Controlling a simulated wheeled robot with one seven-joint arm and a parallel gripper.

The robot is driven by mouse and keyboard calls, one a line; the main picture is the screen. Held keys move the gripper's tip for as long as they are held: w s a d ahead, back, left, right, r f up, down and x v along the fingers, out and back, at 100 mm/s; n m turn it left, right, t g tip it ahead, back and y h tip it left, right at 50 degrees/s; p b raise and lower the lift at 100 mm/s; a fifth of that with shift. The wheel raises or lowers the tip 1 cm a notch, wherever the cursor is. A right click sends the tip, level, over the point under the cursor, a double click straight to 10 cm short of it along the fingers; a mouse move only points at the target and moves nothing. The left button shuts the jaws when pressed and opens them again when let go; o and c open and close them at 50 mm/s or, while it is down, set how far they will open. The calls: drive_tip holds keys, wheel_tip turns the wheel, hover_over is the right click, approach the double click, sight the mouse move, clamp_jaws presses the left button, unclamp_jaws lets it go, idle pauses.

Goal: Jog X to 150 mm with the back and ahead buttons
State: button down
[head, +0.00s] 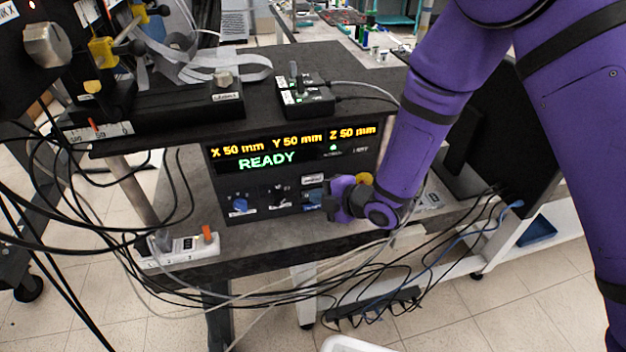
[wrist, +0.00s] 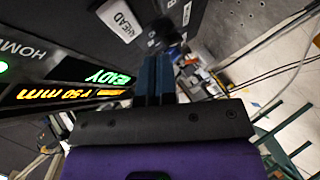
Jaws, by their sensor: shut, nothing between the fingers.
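The control box (head: 222,180) sits under a dark shelf in the head view. Its display (head: 270,150) reads X 50 mm, Y 50 mm, Z 50 mm in yellow and READY in green. The wrist view shows part of this display (wrist: 75,85) and a white button marked AHEAD (wrist: 122,20). My gripper (head: 334,198) is shut and empty, in front of the lower right of the panel. In the wrist view its blue fingers (wrist: 155,68) point toward the panel, below and right of the AHEAD button. Contact cannot be told. I cannot make out the back button.
A blue knob (head: 239,205) is on the panel's left. A small switch box (head: 305,98) stands on the shelf above. A power strip (head: 180,250) lies at the bench's front left. Many loose cables hang below the front edge.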

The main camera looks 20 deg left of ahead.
sight(304, 185)
drive_tip(key=shift+w+a, duration=0.5)
drive_tip(key=shift+w, duration=0.3)
drive_tip(key=shift+w, duration=0.1)
idle(1.5)
drive_tip(key=shift+w+a, duration=0.2)
drive_tip(key=shift+w, duration=0.05)
drive_tip(key=shift+w+a, duration=0.2)
drive_tip(key=shift+w, duration=0.1)
idle(1.0)
drive_tip(key=shift+s+d, duration=0.45)
drive_tip(key=shift+s, duration=0.2)
drive_tip(key=s+d, duration=0.1)
drive_tip(key=s, duration=0.2)
drive_tip(key=s+d, duration=0.1)
drive_tip(key=shift+s+d, duration=0.15)
drive_tip(key=shift+d, duration=0.15)
idle(0.4)
